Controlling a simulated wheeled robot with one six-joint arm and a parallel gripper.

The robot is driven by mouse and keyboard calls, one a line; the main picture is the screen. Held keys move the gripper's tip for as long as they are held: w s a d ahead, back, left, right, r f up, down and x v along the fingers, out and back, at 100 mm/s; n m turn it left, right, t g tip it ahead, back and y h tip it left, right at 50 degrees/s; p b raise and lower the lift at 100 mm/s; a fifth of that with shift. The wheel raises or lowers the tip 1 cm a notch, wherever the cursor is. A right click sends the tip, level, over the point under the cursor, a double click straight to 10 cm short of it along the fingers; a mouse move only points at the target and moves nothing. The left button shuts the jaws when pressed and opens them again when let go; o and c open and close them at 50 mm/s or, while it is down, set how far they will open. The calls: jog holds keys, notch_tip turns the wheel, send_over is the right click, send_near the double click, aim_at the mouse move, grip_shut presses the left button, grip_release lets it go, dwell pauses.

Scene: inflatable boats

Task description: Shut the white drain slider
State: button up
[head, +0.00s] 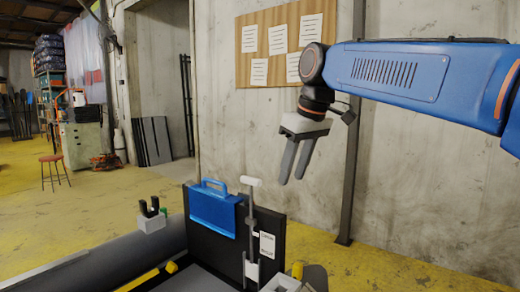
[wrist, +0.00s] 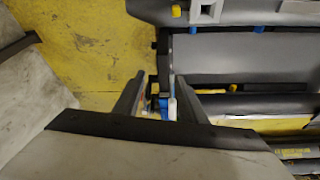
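A white T-shaped handle (head: 251,181) tops a thin upright rod on the black transom board (head: 213,243) of a grey inflatable boat. A small white plate (head: 252,270) sits at the rod's lower end. I take this handle and rod to be the drain slider; the handle stands raised above the board's top edge. My gripper (head: 291,179) is open and empty, up and to the right of the handle, pointing down. In the wrist view my open fingers (wrist: 158,88) straddle the line of sight to small blue and white parts, which are partly hidden.
A blue clamp with a handle (head: 211,208) hangs on the board just left of the rod. A black forked holder on a grey block (head: 151,217) stands on the boat's tube (head: 118,262). A concrete wall (head: 420,160) with a pinboard (head: 285,45) rises behind.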

aim_at(252, 178)
jog(key=w+a+r, duration=0.1)
jog(key=a, duration=0.1)
jog(key=w+a+r+n, duration=0.1)
jog(key=w+a+r, duration=0.1)
jog(key=a, duration=0.1)
jog(key=w+a+r+n, duration=0.1)
jog(key=a, duration=0.2)
jog(key=shift+w+r+g, duration=0.15)
jog(key=shift+r+g, duration=0.1)
jog(key=shift+g, duration=0.15)
jog(key=shift+a+f, duration=0.2)
jog(key=shift+f, duration=0.15)
jog(key=shift+x, duration=4.55)
jog(key=shift+w+a, duration=0.1)
jog(key=shift+a, duration=0.1)
grip_shut()
